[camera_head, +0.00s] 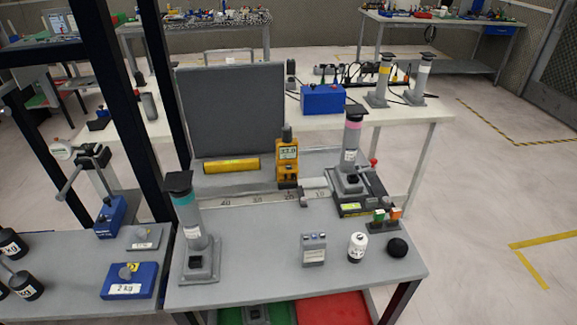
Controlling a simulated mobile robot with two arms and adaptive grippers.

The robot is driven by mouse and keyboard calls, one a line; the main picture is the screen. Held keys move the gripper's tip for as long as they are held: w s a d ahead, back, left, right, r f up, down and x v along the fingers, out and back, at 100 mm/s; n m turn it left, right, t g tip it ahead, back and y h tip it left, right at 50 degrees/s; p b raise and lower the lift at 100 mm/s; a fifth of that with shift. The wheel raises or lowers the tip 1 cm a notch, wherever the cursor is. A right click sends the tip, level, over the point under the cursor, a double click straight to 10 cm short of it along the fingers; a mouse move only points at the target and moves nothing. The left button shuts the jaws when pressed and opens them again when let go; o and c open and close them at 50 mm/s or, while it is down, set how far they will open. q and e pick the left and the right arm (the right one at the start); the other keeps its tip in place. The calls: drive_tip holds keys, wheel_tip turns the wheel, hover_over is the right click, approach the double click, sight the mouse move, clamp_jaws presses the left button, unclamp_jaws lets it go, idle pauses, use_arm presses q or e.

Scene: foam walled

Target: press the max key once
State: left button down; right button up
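No key label reading "max" can be made out at this size. A yellow handheld gauge (288,165) with a lit display and a dark tip on top stands upright toward the back of the grey bench. Its keys are too small to tell apart. A small grey box (313,250) with a few buttons on its top stands near the bench's front edge. A black scale-like device (365,200) with a small lit display sits at the back right, carrying a grey column with a pink band (351,145). Neither of my grippers shows in this view.
A teal-banded column (190,235) stands at the bench's front left. A white cylinder (357,247), a black dome (397,247) and a green-and-orange switch box (384,220) are at the right. A yellow cylinder (231,165) lies behind. The bench's middle is mostly clear.

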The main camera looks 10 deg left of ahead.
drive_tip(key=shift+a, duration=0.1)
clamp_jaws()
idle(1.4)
